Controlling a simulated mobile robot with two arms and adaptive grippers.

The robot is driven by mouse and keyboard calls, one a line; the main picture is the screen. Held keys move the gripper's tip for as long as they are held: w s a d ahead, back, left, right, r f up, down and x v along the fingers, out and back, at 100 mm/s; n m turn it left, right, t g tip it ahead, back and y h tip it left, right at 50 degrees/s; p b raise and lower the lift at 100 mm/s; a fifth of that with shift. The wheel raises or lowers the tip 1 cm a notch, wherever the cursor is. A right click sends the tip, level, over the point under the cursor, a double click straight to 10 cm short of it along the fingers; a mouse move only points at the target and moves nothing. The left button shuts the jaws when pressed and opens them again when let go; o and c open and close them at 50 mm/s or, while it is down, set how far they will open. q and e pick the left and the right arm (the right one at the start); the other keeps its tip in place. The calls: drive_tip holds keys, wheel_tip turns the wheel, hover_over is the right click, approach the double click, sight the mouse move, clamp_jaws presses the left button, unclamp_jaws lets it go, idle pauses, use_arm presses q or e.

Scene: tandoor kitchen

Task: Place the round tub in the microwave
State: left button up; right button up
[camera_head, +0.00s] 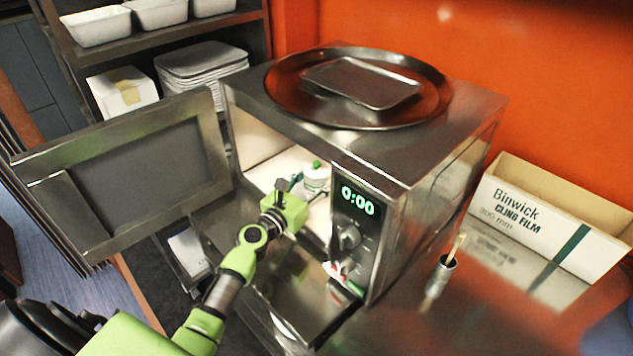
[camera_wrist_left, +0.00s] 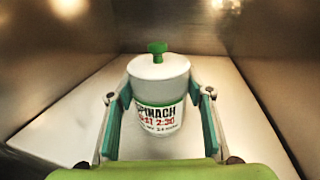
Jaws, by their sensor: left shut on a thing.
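The round tub (camera_wrist_left: 159,95) is white with a green knob on its lid and a label reading "SPINACH". In the head view the tub (camera_head: 316,177) is inside the open microwave (camera_head: 420,165), partly hidden by my gripper and the control panel side. My left gripper (camera_head: 296,195) reaches in through the opening. In the left wrist view its two fingers (camera_wrist_left: 160,112) are on either side of the tub, shut on it. The tub is upright over the pale cavity floor (camera_wrist_left: 80,130); I cannot tell if it touches. The microwave door (camera_head: 60,205) stands open to the left. My right gripper is not in view.
A round metal tray (camera_head: 290,100) with a rectangular tray (camera_head: 365,83) lies on top of the microwave. Shelves with white containers (camera_head: 98,27) are behind left.

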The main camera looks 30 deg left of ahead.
use_arm(q)
drive_tip(key=shift+r, duration=0.1)
drive_tip(key=o, duration=1.3)
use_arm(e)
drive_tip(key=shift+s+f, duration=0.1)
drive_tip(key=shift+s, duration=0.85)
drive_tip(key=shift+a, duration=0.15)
use_arm(q)
drive_tip(key=shift+r, duration=0.1)
drive_tip(key=shift+s+a+b, duration=0.2)
drive_tip(key=shift+s, duration=1.8)
drive_tip(key=shift+s+a+b, duration=0.2)
drive_tip(key=shift+s, duration=1.85)
drive_tip(key=shift+s+a+b, duration=0.2)
drive_tip(key=shift+s, duration=1.8)
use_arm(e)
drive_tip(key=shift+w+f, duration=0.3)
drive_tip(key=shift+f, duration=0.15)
